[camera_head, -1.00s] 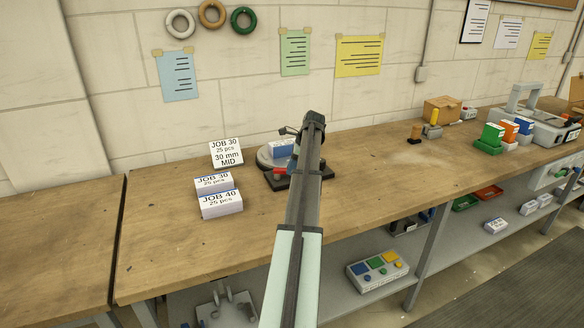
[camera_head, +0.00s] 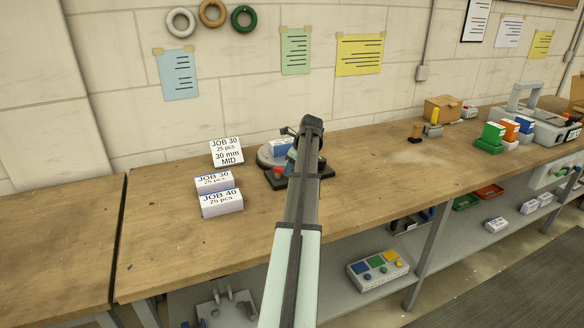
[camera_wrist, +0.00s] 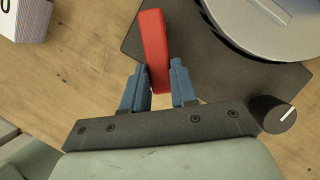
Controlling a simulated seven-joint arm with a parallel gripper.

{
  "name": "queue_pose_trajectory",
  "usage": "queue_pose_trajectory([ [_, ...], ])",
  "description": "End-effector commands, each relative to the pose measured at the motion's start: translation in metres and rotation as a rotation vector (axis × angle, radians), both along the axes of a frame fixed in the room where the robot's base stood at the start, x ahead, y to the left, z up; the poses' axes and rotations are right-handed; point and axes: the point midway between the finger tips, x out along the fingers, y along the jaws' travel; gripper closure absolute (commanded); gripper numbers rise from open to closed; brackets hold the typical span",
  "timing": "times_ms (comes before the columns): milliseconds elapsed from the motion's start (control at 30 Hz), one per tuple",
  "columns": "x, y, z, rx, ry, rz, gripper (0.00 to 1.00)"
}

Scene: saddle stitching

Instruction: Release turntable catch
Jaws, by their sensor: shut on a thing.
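The turntable (camera_wrist: 225,15) is a round grey disc on a dark base plate (camera_wrist: 205,72); in the head view its disc (camera_head: 266,157) shows left of my arm, with a blue-and-white block on it. The red catch (camera_wrist: 154,40) is a lever at the plate's edge. In the wrist view my gripper (camera_wrist: 160,88) has its blue fingers on either side of the catch's near end and is shut on it. In the head view the catch (camera_head: 279,171) shows small beside my arm, which hides much of the base and the gripper.
A black knob (camera_wrist: 272,114) with a white mark is close to the right of my gripper. The bench right of the turntable is mostly clear.

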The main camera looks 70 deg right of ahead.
Motion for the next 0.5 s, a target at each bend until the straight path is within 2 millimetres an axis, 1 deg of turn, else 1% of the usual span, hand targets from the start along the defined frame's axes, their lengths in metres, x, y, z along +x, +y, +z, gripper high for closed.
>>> queue_pose_trajectory([
  [33,0.000,0.006,0.000,0.000,0.000,-0.043,1.00],
  [500,0.008,0.027,0.000,-0.001,0.000,-0.463,1.00],
])
